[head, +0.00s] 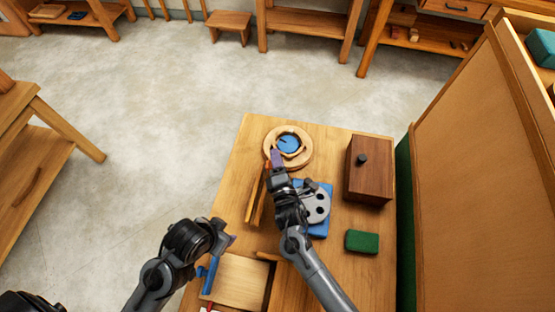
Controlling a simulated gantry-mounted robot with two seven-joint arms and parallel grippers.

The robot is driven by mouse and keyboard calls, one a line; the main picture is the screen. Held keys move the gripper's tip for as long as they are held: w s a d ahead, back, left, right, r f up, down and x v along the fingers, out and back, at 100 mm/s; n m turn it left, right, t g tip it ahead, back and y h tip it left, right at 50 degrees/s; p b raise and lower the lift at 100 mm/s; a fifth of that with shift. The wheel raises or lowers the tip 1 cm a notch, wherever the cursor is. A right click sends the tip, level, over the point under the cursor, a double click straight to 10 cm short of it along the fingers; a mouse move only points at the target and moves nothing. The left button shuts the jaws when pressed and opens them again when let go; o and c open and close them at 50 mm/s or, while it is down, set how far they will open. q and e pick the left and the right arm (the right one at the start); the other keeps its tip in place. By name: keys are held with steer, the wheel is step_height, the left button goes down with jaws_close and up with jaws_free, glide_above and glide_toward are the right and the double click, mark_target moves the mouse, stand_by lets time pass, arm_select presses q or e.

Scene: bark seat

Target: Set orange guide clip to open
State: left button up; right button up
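A thin upright orange-brown piece (255,200) stands on the wooden table, left of my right gripper; it may be the orange guide clip, but its setting cannot be read. My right gripper (277,158) points away from me, close beside the top of this piece and just in front of a round wooden ring with a blue centre (288,144). Contact and the state of its fingers cannot be made out. My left gripper (230,241) hangs lower left, over the table's left edge, near a blue upright part (208,274). Its fingers are too small to judge.
A dark brown box with a black knob (368,170) stands at the right of the table (335,240). A green block (362,241) lies in front of it. A grey plate with holes (317,206) sits on a blue base beside my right arm. A tall cabinet closes off the right.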

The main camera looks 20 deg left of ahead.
steer(key=shift+s+d+r, duration=0.1)
steer(key=shift+s+d, duration=0.2)
steer(key=shift+s, duration=0.2)
steer(key=f+p+v, duration=0.1)
steer(key=p+v, duration=0.1)
steer(key=v, duration=0.7)
steer(key=shift+s+d+r, duration=0.15)
steer(key=shift+s+r, duration=0.15)
steer(key=shift+r, duration=0.2)
